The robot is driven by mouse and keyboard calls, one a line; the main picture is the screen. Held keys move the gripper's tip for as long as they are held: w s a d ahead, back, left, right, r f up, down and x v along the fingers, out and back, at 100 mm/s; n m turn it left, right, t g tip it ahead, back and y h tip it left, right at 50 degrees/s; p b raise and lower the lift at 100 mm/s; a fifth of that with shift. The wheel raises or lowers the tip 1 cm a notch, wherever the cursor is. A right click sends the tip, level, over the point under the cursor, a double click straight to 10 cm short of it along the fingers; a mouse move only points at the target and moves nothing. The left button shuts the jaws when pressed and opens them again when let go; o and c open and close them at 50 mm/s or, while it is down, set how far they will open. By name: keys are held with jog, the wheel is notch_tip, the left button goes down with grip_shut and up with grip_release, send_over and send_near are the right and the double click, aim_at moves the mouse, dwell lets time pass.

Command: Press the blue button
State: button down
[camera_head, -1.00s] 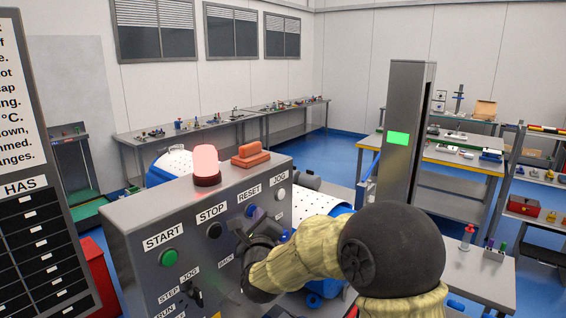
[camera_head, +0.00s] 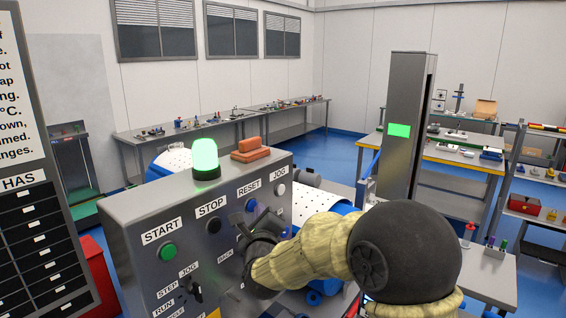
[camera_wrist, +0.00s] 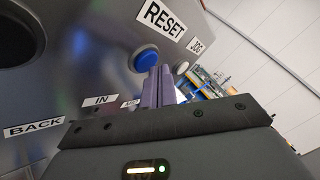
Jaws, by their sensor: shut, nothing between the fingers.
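The blue button (camera_head: 251,205) sits under the RESET label on the grey control panel (camera_head: 130,215). In the wrist view the blue button (camera_wrist: 146,58) shows large, just above and left of my fingertips. My gripper (camera_head: 257,221) is in front of the panel, just below the blue button. In the wrist view my gripper (camera_wrist: 158,82) has its fingers shut together with nothing between them. Its tips look close to the button, but I cannot tell whether they touch it. The signal lamp (camera_head: 206,160) on top of the panel is lit green.
Beside the blue button are a grey button (camera_head: 280,189) under JOG, a dark button (camera_head: 214,225) under STOP and a green button (camera_head: 167,251) under START. A black selector switch (camera_head: 195,290) sits lower. Orange blocks (camera_head: 250,150) lie on the panel top.

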jog(key=shift+d+f, duration=0.1)
jog(key=s+d+b, duration=0.3)
jog(key=d+b, duration=0.1)
jog(key=shift+s+d, duration=0.35)
dwell(0.5)
dwell(0.4)
